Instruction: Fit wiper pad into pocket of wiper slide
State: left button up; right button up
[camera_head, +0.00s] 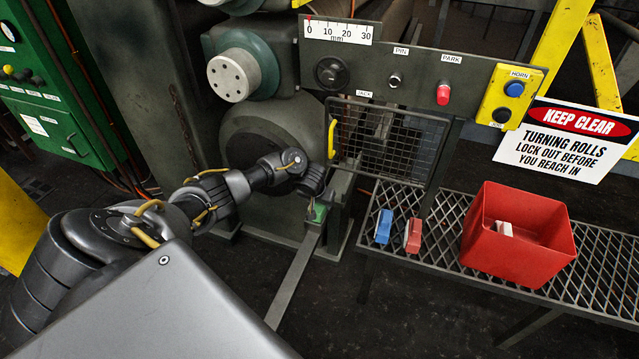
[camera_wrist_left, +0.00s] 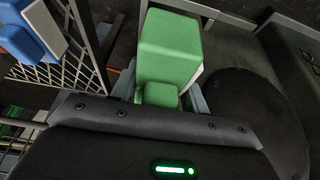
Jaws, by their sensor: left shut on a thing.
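A green wiper pad (camera_head: 319,212) sits at the upper end of the grey wiper slide (camera_head: 297,270), below my left gripper (camera_head: 314,194). My left gripper is shut on the pad. In the left wrist view, the green pad (camera_wrist_left: 168,50) is a block with a smaller green grip and a pale strip along its right side. Grey-blue slide metal (camera_wrist_left: 196,98) shows beside its lower part. The gripper body hides much of the pocket, so I cannot tell how deep the pad sits. My right gripper is not in view.
A mesh shelf (camera_head: 440,238) at right holds a blue pad (camera_head: 384,226), a red pad (camera_head: 413,235) and a red bin (camera_head: 515,255) with a whitish piece (camera_head: 504,228) in it. A mesh guard (camera_head: 385,142) with a yellow handle (camera_head: 332,139) stands close beside my gripper.

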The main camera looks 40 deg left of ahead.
pick_arm(q)
jog(key=shift+f, duration=0.15)
jog(key=o, duration=1.3)
jog(key=p+v, duration=0.5)
jog(key=v, duration=0.5)
jog(key=shift+s+r, duration=0.15)
jog(key=shift+r, duration=0.2)
